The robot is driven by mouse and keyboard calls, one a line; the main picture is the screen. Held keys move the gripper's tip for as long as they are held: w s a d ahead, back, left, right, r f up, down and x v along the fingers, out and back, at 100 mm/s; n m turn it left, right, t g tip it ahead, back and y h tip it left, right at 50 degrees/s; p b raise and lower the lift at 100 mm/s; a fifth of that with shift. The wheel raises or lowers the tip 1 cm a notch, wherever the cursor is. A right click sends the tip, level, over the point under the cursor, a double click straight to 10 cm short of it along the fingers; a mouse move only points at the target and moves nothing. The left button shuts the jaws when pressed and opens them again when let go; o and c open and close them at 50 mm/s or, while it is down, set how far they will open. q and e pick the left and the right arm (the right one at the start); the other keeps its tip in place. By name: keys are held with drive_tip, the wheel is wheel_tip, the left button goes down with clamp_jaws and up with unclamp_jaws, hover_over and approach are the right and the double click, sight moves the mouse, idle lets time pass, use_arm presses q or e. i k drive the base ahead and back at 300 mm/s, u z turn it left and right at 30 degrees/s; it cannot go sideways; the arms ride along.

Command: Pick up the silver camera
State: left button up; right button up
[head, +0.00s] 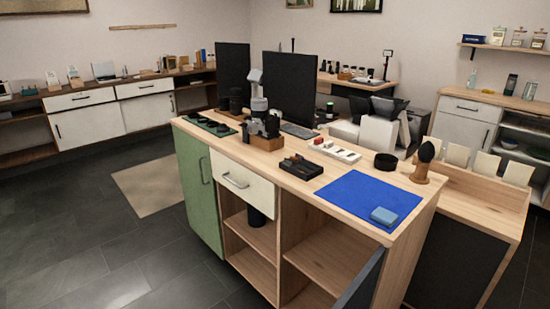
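A black tray (301,167) with dark items lies in front of the caddy. A blue mat (369,197) lies near the counter's right front corner, with a folded blue cloth (383,216) on it. Neither of my grippers is in view.
A white tray of small parts (335,151), a black round dish (385,161) and a dark brush on a wooden stand (425,160) stand on the counter. Black monitors (290,85) rise behind. Open shelves (330,255) are below.

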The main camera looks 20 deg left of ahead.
sight(253, 128)
drive_tip(key=k, duration=1.3)
drive_tip(key=u, duration=0.75)
drive_tip(key=i, duration=0.75)
drive_tip(key=u, duration=0.8)
drive_tip(key=i, duration=1.35)
drive_tip(key=z, duration=0.45)
